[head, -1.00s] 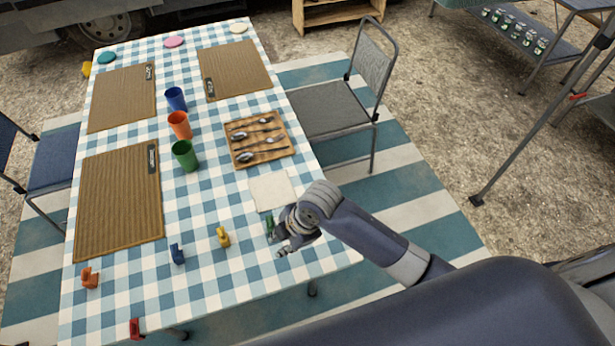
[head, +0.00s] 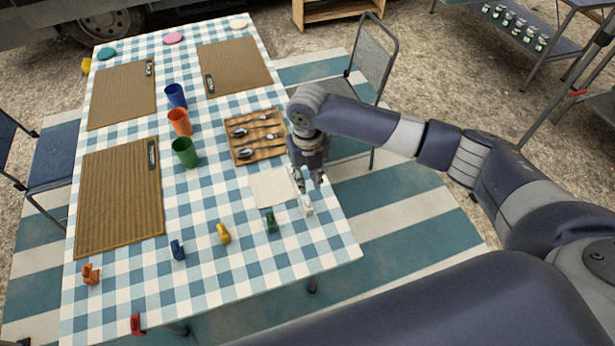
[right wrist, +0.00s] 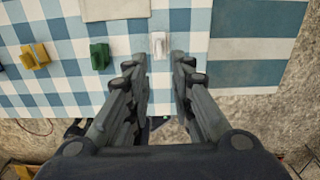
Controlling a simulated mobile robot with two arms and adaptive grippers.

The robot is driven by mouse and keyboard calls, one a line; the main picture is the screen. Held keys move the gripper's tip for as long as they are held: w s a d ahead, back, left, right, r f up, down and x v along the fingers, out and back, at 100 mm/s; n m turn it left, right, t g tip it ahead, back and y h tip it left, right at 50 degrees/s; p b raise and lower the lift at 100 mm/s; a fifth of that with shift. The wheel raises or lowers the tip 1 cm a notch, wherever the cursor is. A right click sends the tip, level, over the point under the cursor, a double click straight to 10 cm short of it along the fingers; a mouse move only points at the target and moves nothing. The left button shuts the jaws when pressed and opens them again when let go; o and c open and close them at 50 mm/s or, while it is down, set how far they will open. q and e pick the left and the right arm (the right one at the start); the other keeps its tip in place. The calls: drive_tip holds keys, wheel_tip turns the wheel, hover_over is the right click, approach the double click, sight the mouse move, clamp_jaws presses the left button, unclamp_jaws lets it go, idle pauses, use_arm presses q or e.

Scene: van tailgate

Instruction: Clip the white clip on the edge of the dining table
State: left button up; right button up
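The white clip (head: 307,206) lies on the checked cloth of the dining table (head: 215,270), near its right edge. It also shows in the right wrist view (right wrist: 159,44), just beyond the fingertips and lined up with the gap between them. My right gripper (head: 308,182) points down over the table by the clip. In the right wrist view its fingers (right wrist: 158,68) are apart, with nothing between them. My left gripper is out of view.
Green (head: 271,222), yellow (head: 223,234), blue (head: 177,250) and orange (head: 91,274) clips stand on the cloth. A red clip (head: 136,325) is at the front edge. A napkin (head: 271,188), cutlery tray (head: 255,153) and chair (head: 373,65) are near my right arm.

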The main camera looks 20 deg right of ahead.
sight(307, 200)
wheel_tip(307, 200, down, 6)
drive_tip(key=b, duration=0.5)
drive_tip(key=shift+r+b, duration=0.1)
drive_tip(key=shift+b, duration=0.25)
drive_tip(key=shift+f+b, duration=0.55)
drive_tip(key=shift+f, duration=1.2)
clamp_jaws()
wheel_tip(307, 200, up, 5)
drive_tip(key=p, duration=0.5)
drive_tip(key=shift+r, duration=0.15)
